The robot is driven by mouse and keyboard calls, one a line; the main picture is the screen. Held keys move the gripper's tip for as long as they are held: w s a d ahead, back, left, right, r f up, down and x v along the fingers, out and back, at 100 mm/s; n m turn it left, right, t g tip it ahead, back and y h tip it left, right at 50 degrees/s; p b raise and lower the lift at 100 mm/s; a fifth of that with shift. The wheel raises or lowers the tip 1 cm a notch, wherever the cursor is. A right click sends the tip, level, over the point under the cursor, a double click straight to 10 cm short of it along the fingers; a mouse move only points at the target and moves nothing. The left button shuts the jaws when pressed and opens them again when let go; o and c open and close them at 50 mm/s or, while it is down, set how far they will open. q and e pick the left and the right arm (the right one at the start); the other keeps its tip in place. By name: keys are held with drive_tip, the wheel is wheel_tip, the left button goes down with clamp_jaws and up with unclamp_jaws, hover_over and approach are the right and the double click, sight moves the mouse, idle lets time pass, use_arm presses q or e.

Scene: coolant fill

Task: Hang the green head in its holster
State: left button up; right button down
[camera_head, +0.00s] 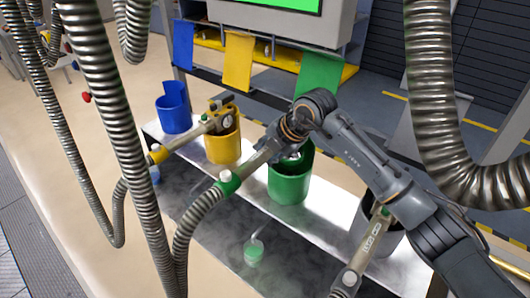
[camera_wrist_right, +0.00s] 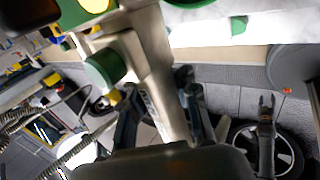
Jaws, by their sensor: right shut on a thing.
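The green head (camera_head: 256,160) is a beige-grey nozzle with a green collar and a ribbed hose. My right gripper (camera_head: 292,130) is shut on it, over the mouth of the green holster (camera_head: 290,186), an upright green cup on the bench. The head slants, its collar outside the cup to the left; the arm hides its front end, so I cannot tell whether it is inside. In the right wrist view, the right gripper's dark fingers (camera_wrist_right: 160,112) lie on both sides of the head's body (camera_wrist_right: 150,60). What looks like my left gripper (camera_wrist_right: 267,102) hangs low there, fingers apart.
The yellow holster (camera_head: 222,147) holds a yellow head (camera_head: 180,140). The blue holster (camera_head: 174,115) stands further left. A grey holster (camera_head: 385,238) with another head (camera_head: 373,232) stands at right. Ribbed hoses (camera_head: 110,100) hang in front.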

drive_tip(key=shift+f+b, duration=1.3)
drive_tip(key=shift+f, duration=0.85)
idle(0.4)
drive_tip(key=shift+d+f+b, duration=0.1)
drive_tip(key=shift+f+b, duration=1.5)
drive_tip(key=shift+f, duration=0.35)
idle(0.5)
drive_tip(key=c, duration=0.9)
unclamp_jaws()
drive_tip(key=shift+c, duration=0.2)
drive_tip(key=v, duration=1.2)
